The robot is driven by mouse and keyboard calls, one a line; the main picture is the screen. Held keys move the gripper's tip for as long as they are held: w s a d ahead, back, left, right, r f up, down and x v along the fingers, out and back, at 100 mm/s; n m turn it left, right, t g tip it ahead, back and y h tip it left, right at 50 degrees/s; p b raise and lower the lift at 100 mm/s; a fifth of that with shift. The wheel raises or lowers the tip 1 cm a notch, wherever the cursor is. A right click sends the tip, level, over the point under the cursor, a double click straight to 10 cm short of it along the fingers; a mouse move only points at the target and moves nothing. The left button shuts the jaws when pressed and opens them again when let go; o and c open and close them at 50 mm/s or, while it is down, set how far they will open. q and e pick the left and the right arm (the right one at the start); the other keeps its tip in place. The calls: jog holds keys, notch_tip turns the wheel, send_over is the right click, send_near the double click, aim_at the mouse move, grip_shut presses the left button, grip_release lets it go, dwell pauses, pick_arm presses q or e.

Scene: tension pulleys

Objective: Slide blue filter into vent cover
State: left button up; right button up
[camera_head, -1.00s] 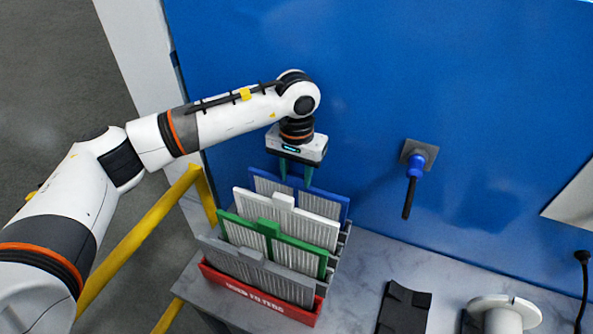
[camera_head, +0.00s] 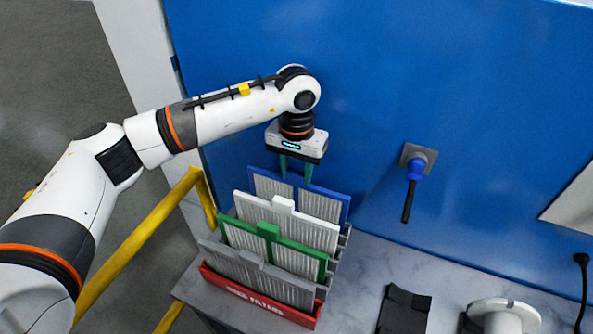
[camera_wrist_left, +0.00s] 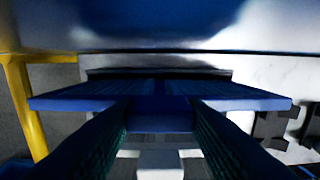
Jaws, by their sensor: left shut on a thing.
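The blue filter (camera_head: 328,206) has a blue frame and pale pleats. It stands upright at the back of a row of filters in the red rack (camera_head: 258,299), partly hidden behind the white filter. My left gripper (camera_head: 296,178) is above it, pointing down, and is shut on the middle of its top edge. In the left wrist view the blue filter (camera_wrist_left: 160,122) lies across between the two dark fingers. Its lower part is hidden. I cannot make out a vent cover. My right gripper is not in view.
White (camera_head: 313,229), green (camera_head: 302,258) and grey (camera_head: 282,287) filters stand in front in the rack. A black part (camera_head: 404,310) and a white spool (camera_head: 503,315) lie to the right. A yellow rail (camera_head: 135,245) runs left.

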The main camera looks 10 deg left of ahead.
pick_arm(q)
jog(key=shift+r, duration=1.15)
jog(key=shift+r+p, duration=0.45)
jog(key=shift+r, duration=1.05)
jog(key=shift+r+p, duration=0.65)
jog(key=shift+r, duration=1.35)
